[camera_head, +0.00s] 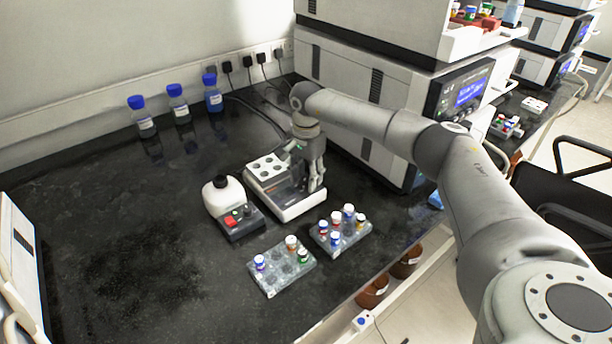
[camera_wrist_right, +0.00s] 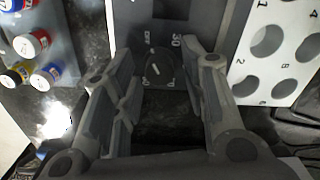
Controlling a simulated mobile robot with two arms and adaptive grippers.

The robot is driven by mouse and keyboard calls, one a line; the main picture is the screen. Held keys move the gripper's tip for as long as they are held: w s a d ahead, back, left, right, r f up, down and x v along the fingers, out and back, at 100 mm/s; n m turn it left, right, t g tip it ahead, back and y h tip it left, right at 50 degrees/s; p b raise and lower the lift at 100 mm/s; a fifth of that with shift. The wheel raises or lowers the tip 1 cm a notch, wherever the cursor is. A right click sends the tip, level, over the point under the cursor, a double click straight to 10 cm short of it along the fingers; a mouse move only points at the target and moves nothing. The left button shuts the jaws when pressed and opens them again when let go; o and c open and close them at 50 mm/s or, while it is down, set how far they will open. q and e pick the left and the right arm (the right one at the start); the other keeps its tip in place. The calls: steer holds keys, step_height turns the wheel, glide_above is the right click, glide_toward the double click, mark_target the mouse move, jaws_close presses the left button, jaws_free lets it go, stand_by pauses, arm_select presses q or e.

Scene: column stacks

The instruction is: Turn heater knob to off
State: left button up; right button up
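The heater (camera_head: 284,206) is a white and dark box on the black bench, with a white block with holes (camera_head: 267,168) on its left part. In the right wrist view, its dark round knob (camera_wrist_right: 158,70) has a white pointer mark, with "30" printed up and to its right and small lettering up and to its left. The exact setting is hard to read. My right gripper (camera_head: 314,188) points down at the heater's right side. In the right wrist view the gripper (camera_wrist_right: 158,75) is open, with its fingers either side of the knob; contact cannot be told. My left gripper is not in view.
A small mixer with a white bottle-like top (camera_head: 223,196) stands left of the heater. Two vial racks (camera_head: 277,278) (camera_head: 349,244) lie in front. Blue-capped bottles (camera_head: 178,107) stand by the wall. A large instrument (camera_head: 352,88) is behind the arm.

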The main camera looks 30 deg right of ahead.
mark_target(306, 177)
steer(key=shift+r, duration=0.15)
step_height(306, 177, up, 12)
stand_by(0.6)
stand_by(0.4)
